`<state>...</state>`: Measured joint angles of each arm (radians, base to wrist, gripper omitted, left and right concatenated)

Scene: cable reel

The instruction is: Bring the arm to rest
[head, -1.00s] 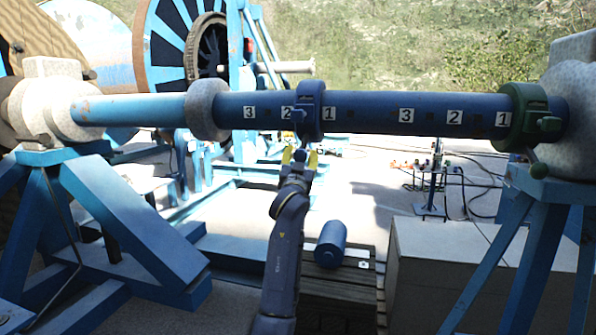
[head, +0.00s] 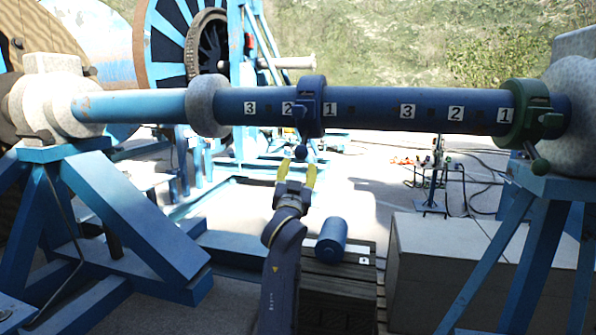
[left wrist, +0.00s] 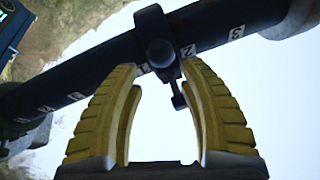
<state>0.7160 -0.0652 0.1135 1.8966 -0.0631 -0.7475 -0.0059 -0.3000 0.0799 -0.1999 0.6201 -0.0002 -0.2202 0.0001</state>
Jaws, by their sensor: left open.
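My left gripper (head: 296,174) is open and empty, below the blue bar (head: 370,110). Its yellow fingers point up toward the blue clamp collar (head: 310,106) on the bar, between the number labels. The collar's small knob (head: 300,152) hangs just above the fingertips, apart from them as far as I can tell. In the left wrist view the open fingers (left wrist: 160,75) frame the collar (left wrist: 155,35) and its lever, with nothing between them. My right gripper is not in view.
A green clamp (head: 528,113) sits at the bar's right end. Blue stands (head: 130,220) hold the bar. A blue cylinder (head: 331,238) lies on a wooden crate (head: 345,278) beside my left arm. A grey box (head: 450,270) stands to the right.

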